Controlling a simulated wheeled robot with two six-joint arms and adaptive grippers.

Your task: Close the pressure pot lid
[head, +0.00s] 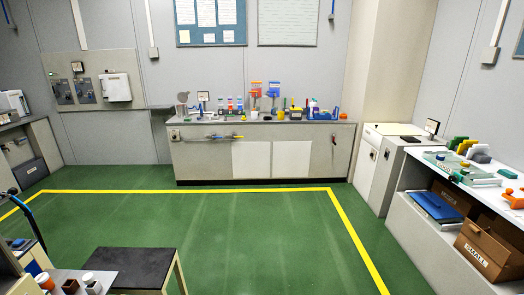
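A small grey pot-like object (182,112) stands at the left end of the long bench by the far wall. A round grey disc (183,97) stands up above it, which looks like a raised lid. It is too small to tell for sure that this is the pressure pot, or how the disc is joined to it. Neither of my grippers is in view.
The long bench (210,160) also carries several bottles and coloured containers. Yellow floor lines (190,190) cross the open green floor before it. A dark-topped table (128,267) stands at the near left. A shelf with cardboard boxes (487,247) stands at right.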

